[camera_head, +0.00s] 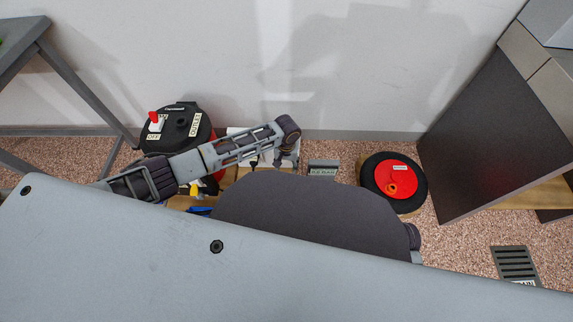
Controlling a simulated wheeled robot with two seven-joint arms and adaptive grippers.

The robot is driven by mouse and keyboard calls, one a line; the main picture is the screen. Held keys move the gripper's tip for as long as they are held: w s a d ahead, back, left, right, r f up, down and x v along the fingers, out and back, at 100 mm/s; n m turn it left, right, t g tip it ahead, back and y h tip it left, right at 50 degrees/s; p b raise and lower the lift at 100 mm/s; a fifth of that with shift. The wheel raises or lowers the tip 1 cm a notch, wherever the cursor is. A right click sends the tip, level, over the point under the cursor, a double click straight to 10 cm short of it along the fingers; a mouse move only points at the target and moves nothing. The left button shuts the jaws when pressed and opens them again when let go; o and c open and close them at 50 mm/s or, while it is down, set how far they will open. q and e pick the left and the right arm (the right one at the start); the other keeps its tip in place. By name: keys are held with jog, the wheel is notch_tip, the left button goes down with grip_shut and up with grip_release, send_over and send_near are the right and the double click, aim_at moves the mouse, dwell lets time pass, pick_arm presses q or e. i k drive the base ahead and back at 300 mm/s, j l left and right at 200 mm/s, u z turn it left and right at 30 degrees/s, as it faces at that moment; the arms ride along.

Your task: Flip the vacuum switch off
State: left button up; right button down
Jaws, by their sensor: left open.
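The vacuum (180,122) stands on the floor by the wall at the left. It has a black top and a partly hidden red body. Its switch (155,120) has a red lever on a white base, and the red end is on the far side. An OFF label (153,136) is at the near side of the switch, and an OUTLET label is to its right. My left gripper (125,184) is open and seems empty, pointing left, nearer to me than the vacuum and apart from the switch. My grey forearm covers part of the vacuum's body. My right gripper is not in view.
A metal table frame (82,83) stands at the left. A round red-and-black object (396,182) and a drain grate (515,263) are at the right. A dark cabinet (490,130) leans in at the far right. Yellow and blue items lie partly hidden under my forearm.

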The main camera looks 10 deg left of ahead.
aim_at(153, 116)
jog(key=u, duration=1.65)
